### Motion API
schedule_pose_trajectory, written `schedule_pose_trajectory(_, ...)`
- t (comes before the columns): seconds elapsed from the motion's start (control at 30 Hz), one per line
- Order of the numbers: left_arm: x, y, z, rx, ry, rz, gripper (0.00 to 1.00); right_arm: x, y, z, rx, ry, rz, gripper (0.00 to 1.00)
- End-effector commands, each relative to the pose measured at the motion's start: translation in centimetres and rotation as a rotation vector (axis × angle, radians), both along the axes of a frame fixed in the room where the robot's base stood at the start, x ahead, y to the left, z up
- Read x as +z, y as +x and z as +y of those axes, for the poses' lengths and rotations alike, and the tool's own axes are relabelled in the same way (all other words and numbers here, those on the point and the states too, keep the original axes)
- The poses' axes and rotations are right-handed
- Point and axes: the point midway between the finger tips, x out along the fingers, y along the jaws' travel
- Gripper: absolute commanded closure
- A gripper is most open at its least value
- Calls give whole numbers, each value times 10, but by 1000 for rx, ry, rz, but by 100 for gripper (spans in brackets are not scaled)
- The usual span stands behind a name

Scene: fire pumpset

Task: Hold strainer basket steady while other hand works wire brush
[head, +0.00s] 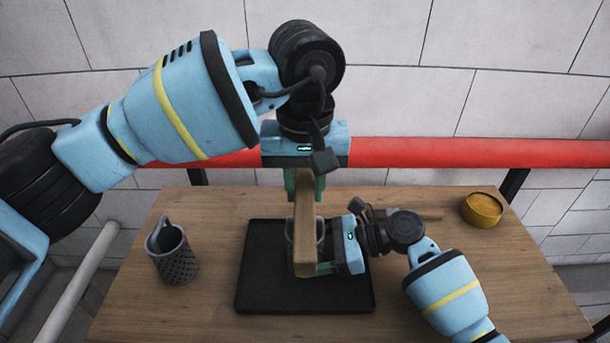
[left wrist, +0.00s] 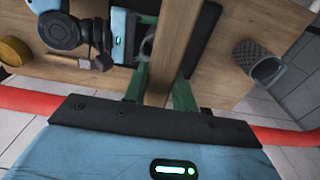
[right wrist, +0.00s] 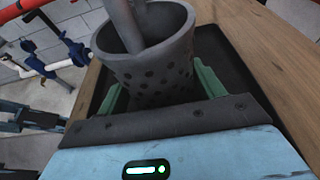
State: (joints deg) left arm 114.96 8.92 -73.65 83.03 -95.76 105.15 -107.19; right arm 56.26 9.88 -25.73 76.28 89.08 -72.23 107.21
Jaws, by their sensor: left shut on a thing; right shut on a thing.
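My left gripper (head: 304,190) is shut on a long wooden bar, which looks like the wire brush (head: 304,230). The bar points down from the fingers, over the tray and in front of the held basket; its bristles are not visible. The bar also shows between the green fingers in the left wrist view (left wrist: 176,55). My right gripper (head: 325,258) is shut on a grey perforated strainer basket (right wrist: 152,62), upright between its fingers with an arched handle on top. In the head view the wooden bar mostly hides this basket. Whether bar and basket touch, I cannot tell.
A second perforated basket (head: 172,258) stands on the wooden table (head: 205,215) at the left. The black tray (head: 262,285) lies under both grippers. A yellow tin (head: 482,209) stands at the back right, with a wooden-handled tool (head: 428,215) nearby. A red pipe (head: 450,153) runs behind.

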Motion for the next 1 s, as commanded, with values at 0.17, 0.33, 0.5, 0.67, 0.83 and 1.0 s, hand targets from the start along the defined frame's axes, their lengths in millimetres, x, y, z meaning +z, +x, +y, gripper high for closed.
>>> schedule_pose_trajectory(0.17,-17,0,0,0,0,0,98,1,0,0,0,1,-1,48)
schedule_pose_trajectory(0.33,-32,0,0,0,0,1,98,1,0,0,0,1,-1,48)
schedule_pose_trajectory(0.5,-52,0,0,0,0,3,98,1,0,0,0,1,-1,48)
schedule_pose_trajectory(0.67,-61,-14,0,-3,-1,-1,98,1,0,0,0,1,0,48)
schedule_pose_trajectory(0.83,-63,-30,0,-1,-1,0,98,1,0,0,0,1,0,48)
schedule_pose_trajectory(1.0,-64,-45,0,-2,-1,1,98,0,0,0,0,1,0,48)
